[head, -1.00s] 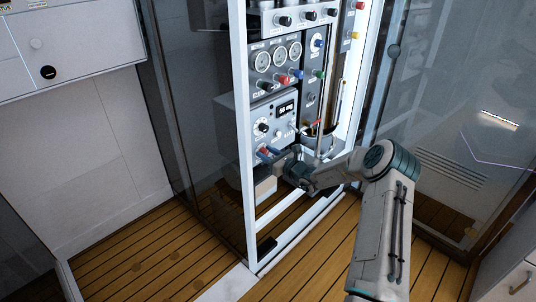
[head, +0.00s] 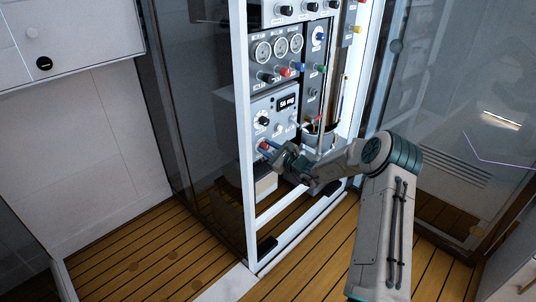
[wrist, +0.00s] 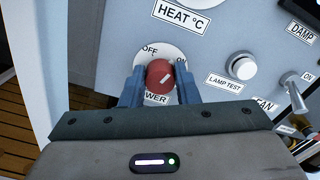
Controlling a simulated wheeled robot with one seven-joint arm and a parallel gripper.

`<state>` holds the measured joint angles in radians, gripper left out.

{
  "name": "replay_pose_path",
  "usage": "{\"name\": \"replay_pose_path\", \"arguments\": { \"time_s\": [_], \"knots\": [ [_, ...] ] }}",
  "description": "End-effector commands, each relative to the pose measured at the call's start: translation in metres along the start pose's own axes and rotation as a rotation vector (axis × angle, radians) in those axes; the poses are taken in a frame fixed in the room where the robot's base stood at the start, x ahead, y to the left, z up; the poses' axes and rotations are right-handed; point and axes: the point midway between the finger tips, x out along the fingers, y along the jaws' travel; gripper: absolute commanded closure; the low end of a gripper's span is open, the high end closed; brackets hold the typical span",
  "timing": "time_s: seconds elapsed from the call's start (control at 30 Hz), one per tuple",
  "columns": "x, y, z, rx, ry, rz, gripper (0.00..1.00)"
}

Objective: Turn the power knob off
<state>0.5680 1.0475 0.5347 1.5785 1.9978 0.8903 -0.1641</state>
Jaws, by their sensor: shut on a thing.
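The power knob (wrist: 159,74) is a round red knob with a white pointer line, on a pale round dial low on a grey panel. The dial reads "OFF" at its upper left; the lower lettering is partly covered. The pointer line slants toward the upper right, away from "OFF". My gripper (wrist: 160,72) has one blue finger on each side of the knob and is shut on it. In the head view, my gripper (head: 270,149) reaches the lower left of the panel, and its fingers partly hide the knob.
Above the knob is a "HEAT °C" label (wrist: 181,15). To its right are a white lamp test button (wrist: 241,66) and a fan toggle switch (wrist: 294,95). A white frame post (head: 245,140) stands close left of the panel. Gauges and other knobs sit higher up.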

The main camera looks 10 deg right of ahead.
Motion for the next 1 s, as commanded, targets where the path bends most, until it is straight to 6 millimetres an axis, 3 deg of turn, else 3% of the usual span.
{"name": "replay_pose_path", "arguments": {
  "time_s": [1.0],
  "knots": [
    [-0.0004,0.0047,-0.0082,-0.883,0.0,-0.004,0.95]
  ]
}}
